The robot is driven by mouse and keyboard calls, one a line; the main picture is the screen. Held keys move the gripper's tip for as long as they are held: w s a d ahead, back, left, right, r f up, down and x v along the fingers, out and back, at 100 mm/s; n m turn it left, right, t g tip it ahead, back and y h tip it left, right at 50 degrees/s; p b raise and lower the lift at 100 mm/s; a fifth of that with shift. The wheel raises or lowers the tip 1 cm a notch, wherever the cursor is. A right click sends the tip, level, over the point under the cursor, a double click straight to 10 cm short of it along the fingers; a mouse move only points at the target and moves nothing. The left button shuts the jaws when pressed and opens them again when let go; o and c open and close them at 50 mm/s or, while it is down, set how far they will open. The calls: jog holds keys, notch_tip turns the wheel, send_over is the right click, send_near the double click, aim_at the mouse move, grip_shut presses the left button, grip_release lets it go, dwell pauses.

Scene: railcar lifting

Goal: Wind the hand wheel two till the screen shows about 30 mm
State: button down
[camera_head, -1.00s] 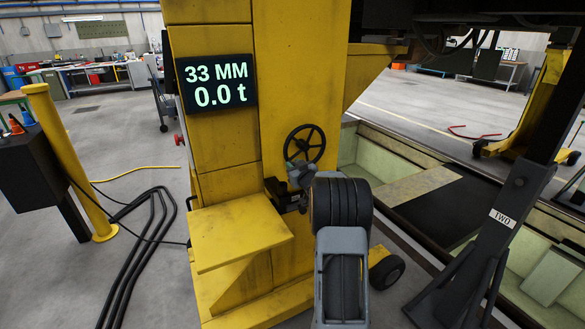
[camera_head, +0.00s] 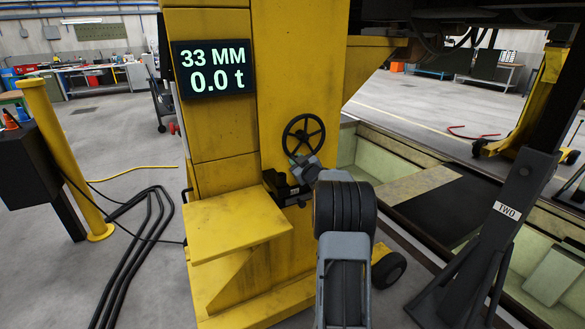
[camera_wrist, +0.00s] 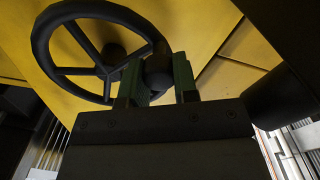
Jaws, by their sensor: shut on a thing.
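The screen (camera_head: 213,68) on the yellow lifting column (camera_head: 225,135) reads 33 MM and 0.0 t. The black spoked hand wheel (camera_head: 303,134) is on the column's front, right of the screen. My gripper (camera_head: 300,162) is at the wheel's lower rim. In the wrist view, the wheel (camera_wrist: 100,50) fills the upper left, and my gripper's green-edged fingers (camera_wrist: 157,80) are shut around its dark round knob (camera_wrist: 157,72). The head view hides the grip itself behind my wrist.
A yellow step plate (camera_head: 238,222) juts out left of my arm. A dark stand marked TWO (camera_head: 507,210) is at the right, beside an open pit (camera_head: 420,200). Black cables (camera_head: 135,245) lie on the floor at left, near a yellow post (camera_head: 65,160).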

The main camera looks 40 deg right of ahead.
jog(key=n+b, duration=0.1)
jog(key=d+f+n+b, duration=0.1)
jog(key=shift+d+f+n, duration=0.1)
jog(key=shift+d+n, duration=0.15)
jog(key=shift+n, duration=0.15)
jog(key=shift+s+d+n+b, duration=0.1)
jog(key=shift+d+n+b, duration=0.25)
jog(key=shift+n+b, duration=0.25)
jog(key=c, duration=1)
grip_release()
jog(key=shift+f, duration=0.1)
jog(key=shift+o, duration=0.6)
jog(key=shift+d, duration=0.1)
jog(key=s+a, duration=0.2)
jog(key=s, duration=1.1)
jog(key=shift+s, duration=0.35)
